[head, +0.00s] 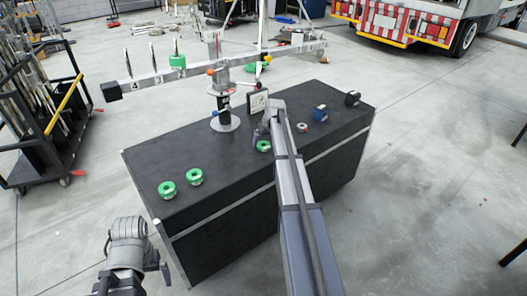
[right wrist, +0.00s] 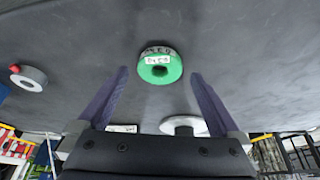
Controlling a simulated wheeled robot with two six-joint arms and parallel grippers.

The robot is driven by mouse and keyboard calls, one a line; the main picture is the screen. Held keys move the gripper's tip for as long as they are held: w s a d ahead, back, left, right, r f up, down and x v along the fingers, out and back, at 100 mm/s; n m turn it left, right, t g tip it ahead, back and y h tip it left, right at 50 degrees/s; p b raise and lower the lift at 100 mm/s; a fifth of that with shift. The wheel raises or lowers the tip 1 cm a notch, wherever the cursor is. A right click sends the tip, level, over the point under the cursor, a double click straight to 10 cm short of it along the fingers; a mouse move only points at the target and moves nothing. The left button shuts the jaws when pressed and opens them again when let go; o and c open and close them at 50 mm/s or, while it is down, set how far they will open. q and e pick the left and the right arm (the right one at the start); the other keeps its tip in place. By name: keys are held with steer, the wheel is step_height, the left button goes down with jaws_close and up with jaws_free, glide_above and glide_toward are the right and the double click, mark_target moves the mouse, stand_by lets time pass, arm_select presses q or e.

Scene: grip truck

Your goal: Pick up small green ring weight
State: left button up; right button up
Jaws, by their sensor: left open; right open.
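A green ring weight (head: 263,147) lies on the black table (head: 240,155), partly beside my right arm in the head view. In the right wrist view the green ring (right wrist: 160,67) has a white label and lies between and just beyond my spread fingertips, not gripped. My right gripper (right wrist: 158,76) is open and empty above the tabletop; it also shows in the head view (head: 262,134). Two more green rings, one at the front left (head: 167,190) and one beside it (head: 195,177), lie at the table's left end. My left gripper (head: 134,272) is open, low in front of the table's left end.
A balance scale with a long numbered beam (head: 155,80) stands at the table's back, with a round base (head: 225,123). A grey ring with a red centre (head: 302,127) and a blue block (head: 320,114) lie to the right. A black rack (head: 45,120) stands left.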

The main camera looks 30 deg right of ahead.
steer(key=shift+b+x, duration=0.5)
steer(key=shift+x, duration=0.5)
arm_select(q)
steer(key=shift+f, duration=0.85)
arm_select(e)
steer(key=shift+s, duration=0.1)
steer(key=shift+c, duration=0.2)
jaws_close()
steer(key=shift+r, duration=0.1)
arm_select(q)
step_height(320, 180, up, 18)
steer(key=p, duration=1.7)
steer(key=shift+f+p, duration=0.25)
steer(key=shift+p, duration=0.15)
arm_select(e)
step_height(320, 180, up, 17)
steer(key=shift+r, duration=0.2)
arm_select(q)
steer(key=shift+c, duration=0.2)
